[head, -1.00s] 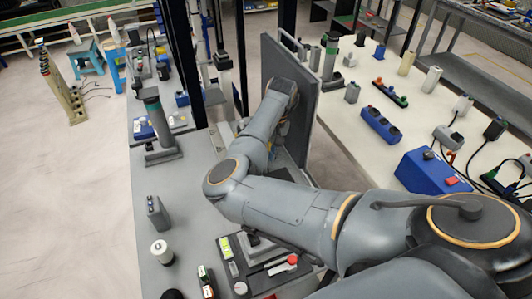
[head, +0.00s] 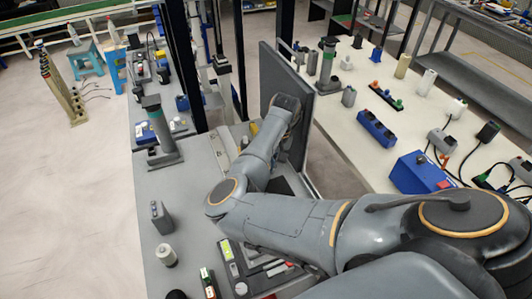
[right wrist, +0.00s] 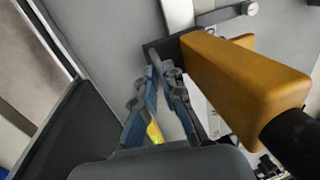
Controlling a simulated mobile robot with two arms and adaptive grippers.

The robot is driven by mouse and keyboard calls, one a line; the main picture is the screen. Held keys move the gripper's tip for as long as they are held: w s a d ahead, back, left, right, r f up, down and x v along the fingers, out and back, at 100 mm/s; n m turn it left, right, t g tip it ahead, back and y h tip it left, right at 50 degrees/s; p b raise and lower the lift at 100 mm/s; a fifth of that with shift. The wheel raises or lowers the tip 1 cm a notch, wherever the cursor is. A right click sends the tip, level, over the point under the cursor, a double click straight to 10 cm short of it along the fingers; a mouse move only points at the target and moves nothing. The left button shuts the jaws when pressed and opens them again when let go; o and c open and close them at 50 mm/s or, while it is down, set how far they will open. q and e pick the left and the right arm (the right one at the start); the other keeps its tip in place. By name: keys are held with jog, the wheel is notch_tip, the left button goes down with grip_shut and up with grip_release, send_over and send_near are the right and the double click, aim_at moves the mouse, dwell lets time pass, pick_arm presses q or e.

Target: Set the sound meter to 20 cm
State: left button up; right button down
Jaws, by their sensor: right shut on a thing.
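In the right wrist view an orange-yellow block with a black cylindrical end (right wrist: 245,75), which looks like the sound meter, sits by a dark bracket (right wrist: 154,50) on a pale metal strip (right wrist: 178,14). A small yellow patch (head: 254,130) beside my wrist in the head view may be the same block. My right gripper (right wrist: 164,68) has its fingertips close together at the dark bracket, left of the block. It is shut on what looks like this bracket; the exact contact is hard to see. No scale marks are readable. My left gripper is not in view.
A tall dark panel (head: 284,105) stands right beside my right wrist. A grey bench (head: 185,215) carries a small grey box (head: 161,217), a white spool (head: 166,255) and a green-columned stand (head: 160,135). A white table (head: 345,135) with several devices lies to the right.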

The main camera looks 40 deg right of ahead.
jog(key=shift+s, duration=0.2)
jog(key=shift+a, duration=0.1)
jog(key=c, duration=1.4)
grip_release()
jog(key=shift+c, duration=0.2)
jog(key=shift+d+r, duration=0.2)
jog(key=shift+r, duration=0.3)
notch_tip(320, 180, up, 11)
jog(key=d, duration=0.2)
jog(key=shift+s+f, duration=0.15)
jog(key=shift+s, duration=0.05)
